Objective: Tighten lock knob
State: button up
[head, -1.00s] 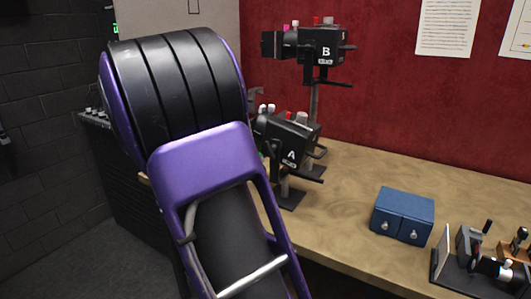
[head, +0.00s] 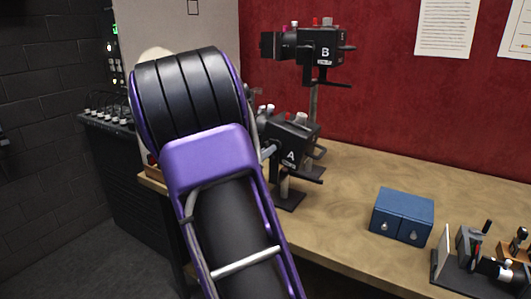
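The device marked B (head: 318,47) is the upper one, with small red and grey knobs on top. The device marked A (head: 290,141) is the lower one, with pale and red knobs on top and its left part covered by my arm. A small light-grey piece (head: 267,152) shows at A's left edge; I cannot tell whether it is a knob or part of my gripper. No lock knob can be singled out. My purple and black arm hides my gripper.
A wooden workbench (head: 345,215) runs along a red wall. A blue two-door box (head: 402,215) sits on it, with small gear on a dark tray (head: 442,268) at the right edge. A dark console with knobs (head: 108,112) stands at left. The bench middle is clear.

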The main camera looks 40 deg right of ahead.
grip_shut()
jog(key=shift+f+b, duration=0.1)
jog(key=shift+b, duration=0.25)
jog(key=m+b, duration=0.7)
jog(key=m, duration=1.6)
jog(key=shift+s, duration=0.2)
dwell(0.3)
jog(key=shift+o, duration=2.3)
grip_release()
